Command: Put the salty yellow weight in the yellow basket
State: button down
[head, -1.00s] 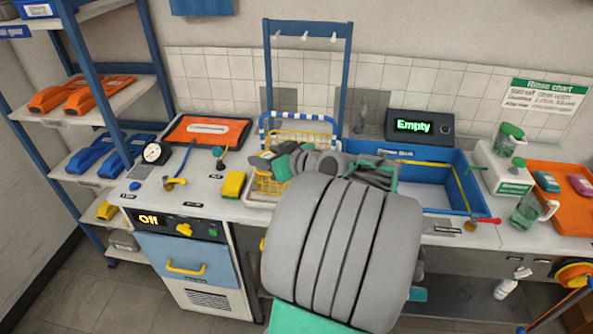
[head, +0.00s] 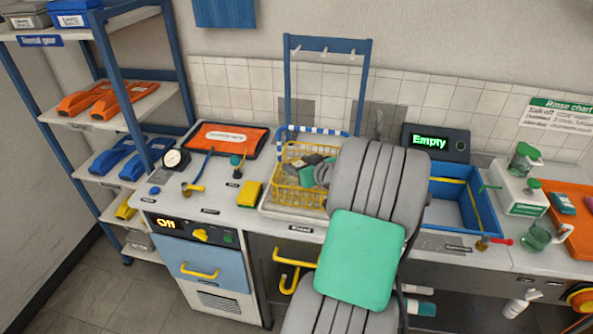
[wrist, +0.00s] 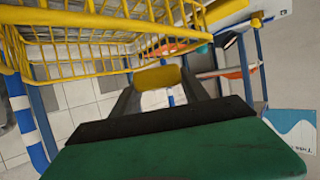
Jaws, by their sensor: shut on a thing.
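My gripper (wrist: 160,92) is shut on a yellow weight (wrist: 158,77), held between the fingertips in the wrist view. The yellow wire basket (head: 290,192) stands on the counter left of the sink. In the head view my dark gripper (head: 298,170) is over or inside the basket's outline; which of these I cannot tell. The weight is not distinguishable there. The basket's wires (wrist: 85,52) fill the upper left of the wrist view, close to the fingers. My grey and green arm hides the basket's right side in the head view.
A yellow block (head: 250,193) lies on the counter left of the basket. A blue sink (head: 470,213) is to the right, partly behind my arm. A blue rack (head: 287,85) rises behind the basket. An orange tray (head: 226,137) lies at the back left.

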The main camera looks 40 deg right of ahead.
jog(key=f, duration=0.2)
jog(key=f+p, duration=0.1)
jog(key=shift+w+d+f, duration=0.1)
jog(key=shift+w+f, duration=0.3)
jog(key=shift+f+b, duration=0.3)
jog(key=shift+s+f+b, duration=0.1)
jog(key=shift+f+b, duration=0.25)
jog(key=shift+b, duration=0.15)
